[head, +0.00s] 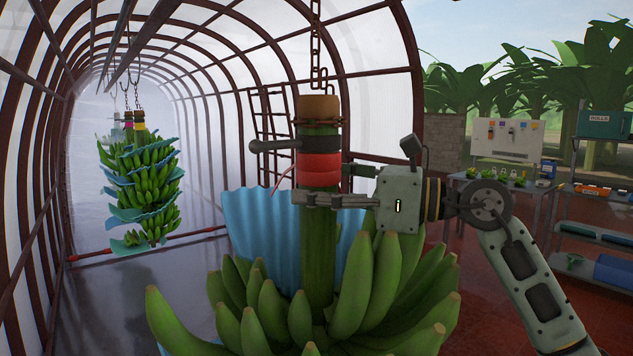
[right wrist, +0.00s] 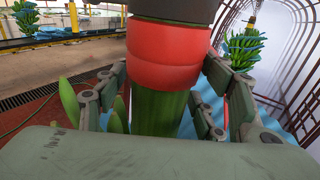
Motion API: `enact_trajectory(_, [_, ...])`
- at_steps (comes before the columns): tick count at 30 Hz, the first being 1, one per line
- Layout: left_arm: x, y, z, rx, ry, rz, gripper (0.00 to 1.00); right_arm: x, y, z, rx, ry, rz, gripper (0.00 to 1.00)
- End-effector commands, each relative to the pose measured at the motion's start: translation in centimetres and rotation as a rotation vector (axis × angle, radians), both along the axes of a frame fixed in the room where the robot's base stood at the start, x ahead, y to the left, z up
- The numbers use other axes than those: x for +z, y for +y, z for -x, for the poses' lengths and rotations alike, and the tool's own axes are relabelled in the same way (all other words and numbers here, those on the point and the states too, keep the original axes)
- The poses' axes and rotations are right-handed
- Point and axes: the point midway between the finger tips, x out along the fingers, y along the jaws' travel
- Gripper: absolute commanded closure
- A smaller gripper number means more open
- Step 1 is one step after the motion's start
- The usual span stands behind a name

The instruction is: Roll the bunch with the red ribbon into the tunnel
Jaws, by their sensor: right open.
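The bunch (head: 290,305) hangs upright close in front of me from a chain. Its thick green stem carries a red ribbon (head: 318,168) below a dark band, and a blue sheet shows behind the fruit. My right gripper (head: 310,190) comes in from the right at ribbon height, its fingers reaching around the stem. In the right wrist view the open fingers (right wrist: 165,100) stand on both sides of the stem and red ribbon; I cannot tell whether they touch. The tunnel (head: 240,100), with brown hoops and pale covering, opens at the left. My left gripper is not in view.
Other bunches (head: 145,180) with blue sheets hang inside the tunnel; yellow and pink bands show on their stems. A reddish bar (head: 150,243) crosses low near them. A table (head: 500,190) and a shelf rack (head: 600,237) stand at the right. The tunnel floor between is clear.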

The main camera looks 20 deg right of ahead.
Motion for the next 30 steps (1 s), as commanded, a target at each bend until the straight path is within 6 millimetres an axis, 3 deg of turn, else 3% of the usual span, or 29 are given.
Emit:
enact_trajectory(9, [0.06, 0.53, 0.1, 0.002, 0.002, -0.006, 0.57, -0.06, 0.22, -0.2, -0.001, 0.0, 0.0, 0.39])
enact_trajectory(30, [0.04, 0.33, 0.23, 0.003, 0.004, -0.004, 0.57, -0.06, 0.18, -0.17, -0.001, 0.001, 0.001, 1.0])
